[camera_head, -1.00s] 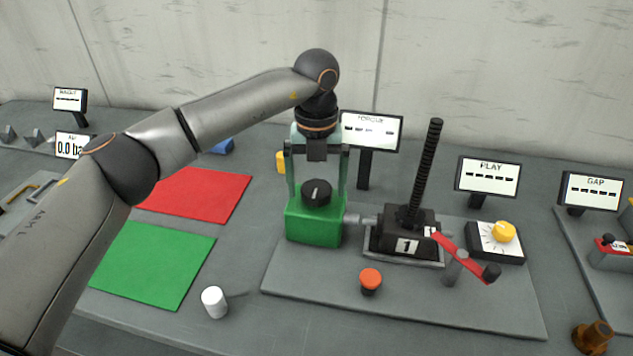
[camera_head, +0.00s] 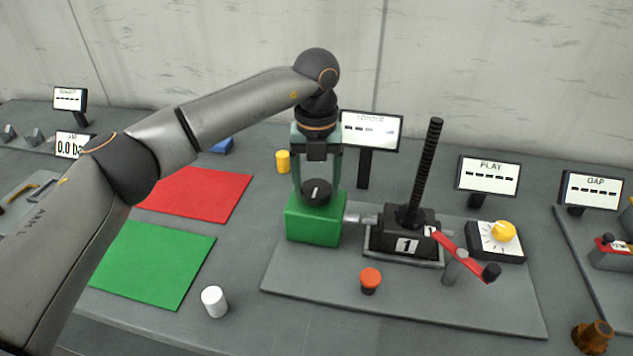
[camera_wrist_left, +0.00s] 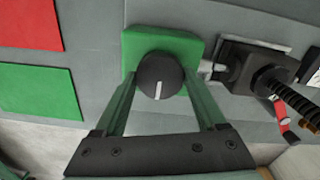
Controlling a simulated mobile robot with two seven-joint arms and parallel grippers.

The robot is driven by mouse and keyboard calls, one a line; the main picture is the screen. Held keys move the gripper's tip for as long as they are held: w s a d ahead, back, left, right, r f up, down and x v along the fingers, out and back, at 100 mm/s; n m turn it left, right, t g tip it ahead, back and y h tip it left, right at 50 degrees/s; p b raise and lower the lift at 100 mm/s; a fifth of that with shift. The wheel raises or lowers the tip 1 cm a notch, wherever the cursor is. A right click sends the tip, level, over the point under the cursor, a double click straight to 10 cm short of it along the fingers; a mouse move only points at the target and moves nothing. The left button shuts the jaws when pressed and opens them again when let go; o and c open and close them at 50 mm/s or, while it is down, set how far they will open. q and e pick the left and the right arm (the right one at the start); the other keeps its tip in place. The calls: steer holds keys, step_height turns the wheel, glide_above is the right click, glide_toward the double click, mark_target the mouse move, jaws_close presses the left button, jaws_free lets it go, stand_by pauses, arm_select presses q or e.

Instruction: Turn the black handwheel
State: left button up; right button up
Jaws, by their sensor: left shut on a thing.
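The black handwheel (camera_head: 316,193) is a round knob with a white line, on top of the green box (camera_head: 313,224). My left gripper (camera_head: 317,188) points down from above with its green fingers on either side of the handwheel, shut on it. In the left wrist view the handwheel (camera_wrist_left: 160,76) sits between the two fingertips (camera_wrist_left: 160,84), its white line pointing toward the bottom of the picture. The handwheel's sides are partly hidden by the fingers. My right gripper is in neither view.
Right of the green box stands the black screw jack (camera_head: 405,240) with a tall threaded spindle and a red crank (camera_head: 462,255). An orange button (camera_head: 370,280) is in front. A TORQUE display (camera_head: 370,131) stands behind. A white cylinder (camera_head: 214,302) stands at front left.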

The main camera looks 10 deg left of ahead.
arm_select(q)
steer(key=shift+m, duration=0.3)
steer(key=m, duration=0.3)
steer(key=shift+r, duration=0.1)
steer(key=m, duration=1.1)
steer(key=shift+p, duration=0.4)
steer(key=m, duration=0.7)
steer(key=shift+m, duration=0.3)
steer(key=m, duration=0.3)
steer(key=shift+w+m, duration=0.1)
steer(key=shift+m, duration=2.1)
